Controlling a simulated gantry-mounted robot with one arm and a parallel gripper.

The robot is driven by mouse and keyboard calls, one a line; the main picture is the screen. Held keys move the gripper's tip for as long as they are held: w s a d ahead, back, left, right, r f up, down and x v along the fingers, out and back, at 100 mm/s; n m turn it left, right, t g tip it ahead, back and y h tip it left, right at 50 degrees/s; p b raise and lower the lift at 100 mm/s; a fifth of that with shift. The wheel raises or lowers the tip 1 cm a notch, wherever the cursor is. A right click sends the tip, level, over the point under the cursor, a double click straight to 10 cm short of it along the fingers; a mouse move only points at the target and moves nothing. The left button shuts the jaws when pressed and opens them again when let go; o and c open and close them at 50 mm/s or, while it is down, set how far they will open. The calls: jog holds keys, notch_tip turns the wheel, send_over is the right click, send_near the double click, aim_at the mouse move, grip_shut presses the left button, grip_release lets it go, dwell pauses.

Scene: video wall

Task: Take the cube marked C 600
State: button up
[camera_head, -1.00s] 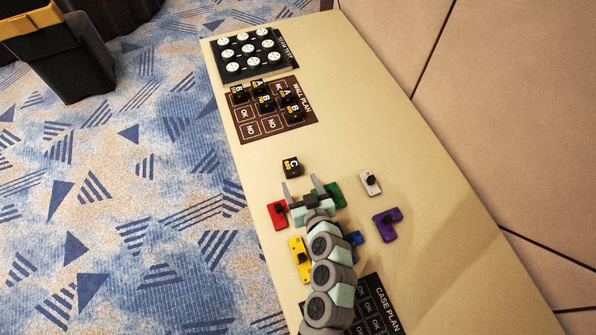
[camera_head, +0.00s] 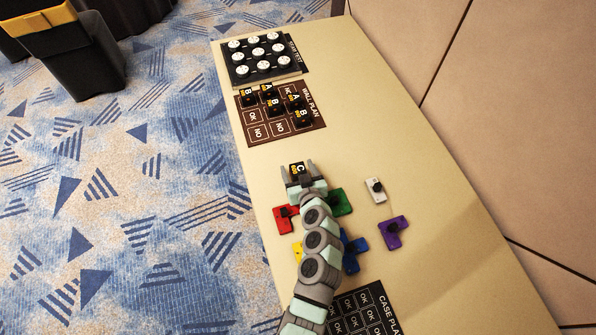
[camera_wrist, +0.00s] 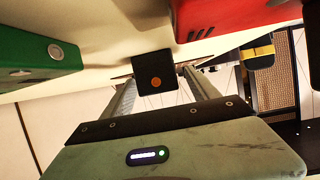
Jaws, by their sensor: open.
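The black cube marked C (camera_head: 297,169) sits on the beige table, its white C and yellow label facing up in the head view. My gripper (camera_head: 298,168) is open, with one finger on each side of the cube. In the wrist view the cube (camera_wrist: 154,73) is a dark block with an orange dot, near the far ends of the two fingers (camera_wrist: 155,88). I cannot tell whether either finger touches it.
A red piece (camera_head: 285,219) and a green piece (camera_head: 340,203) lie beside my wrist. White (camera_head: 376,190), purple (camera_head: 393,232), blue and yellow pieces lie nearby. The WALL PLAN board (camera_head: 257,131) holds several black cubes. The table's right side is clear.

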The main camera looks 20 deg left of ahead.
jog(key=shift+c, duration=0.2)
jog(key=c, duration=1.5)
jog(key=shift+o, duration=0.2)
jog(key=shift+r, duration=0.2)
